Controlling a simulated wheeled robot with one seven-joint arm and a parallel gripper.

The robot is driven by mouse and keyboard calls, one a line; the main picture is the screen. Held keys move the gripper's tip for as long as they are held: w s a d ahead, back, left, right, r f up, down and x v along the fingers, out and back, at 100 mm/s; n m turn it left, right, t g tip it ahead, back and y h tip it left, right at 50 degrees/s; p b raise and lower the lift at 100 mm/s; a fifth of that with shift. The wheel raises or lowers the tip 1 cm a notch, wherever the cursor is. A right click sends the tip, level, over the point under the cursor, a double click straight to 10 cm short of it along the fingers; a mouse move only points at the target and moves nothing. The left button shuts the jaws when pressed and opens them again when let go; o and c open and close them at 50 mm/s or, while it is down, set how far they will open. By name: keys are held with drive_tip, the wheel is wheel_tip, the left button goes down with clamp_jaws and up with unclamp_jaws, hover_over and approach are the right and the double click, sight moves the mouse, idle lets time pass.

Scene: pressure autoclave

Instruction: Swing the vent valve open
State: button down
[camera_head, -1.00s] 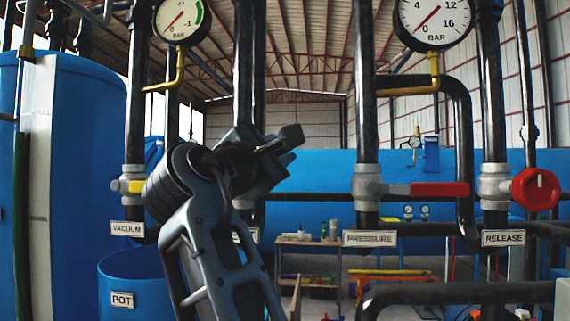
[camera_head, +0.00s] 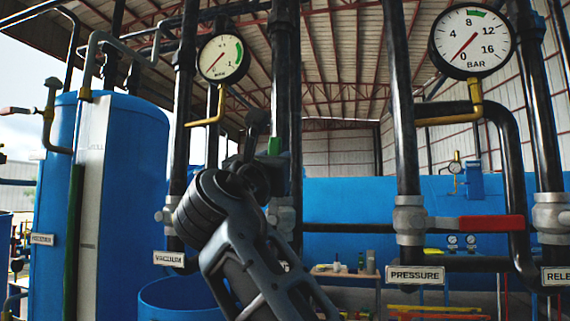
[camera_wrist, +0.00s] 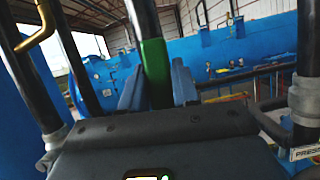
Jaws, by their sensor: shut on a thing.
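The vent valve appears to be the valve on the middle dark pipe, with a grey body (camera_head: 282,216) and a green handle (camera_head: 273,146). Most of the handle is hidden behind my gripper (camera_head: 260,138) in the head view. In the wrist view the green handle (camera_wrist: 156,75) stands upright along the pipe, between my two blue-grey fingers (camera_wrist: 156,88). My gripper is shut on the handle. The valve's nameplate is hidden behind my arm.
To the right are the pressure valve (camera_head: 409,220) with its red lever (camera_head: 490,229) and a pressure gauge (camera_head: 472,40). To the left are the vacuum pipe (camera_head: 184,90), its gauge (camera_head: 224,58) and a blue tank (camera_head: 135,150). A blue pot (camera_head: 180,300) stands below.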

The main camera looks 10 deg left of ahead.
drive_tip(key=shift+a+n+y, duration=0.6)
drive_tip(key=shift+a+n, duration=0.05)
drive_tip(key=shift+n, duration=0.25)
drive_tip(key=shift+f, duration=0.1)
drive_tip(key=c, duration=0.9)
unclamp_jaws()
drive_tip(key=shift+s, duration=0.1)
drive_tip(key=b+v, duration=0.2)
drive_tip(key=v, duration=0.5)
drive_tip(key=shift+s+f, duration=0.15)
drive_tip(key=shift+s, duration=0.15)
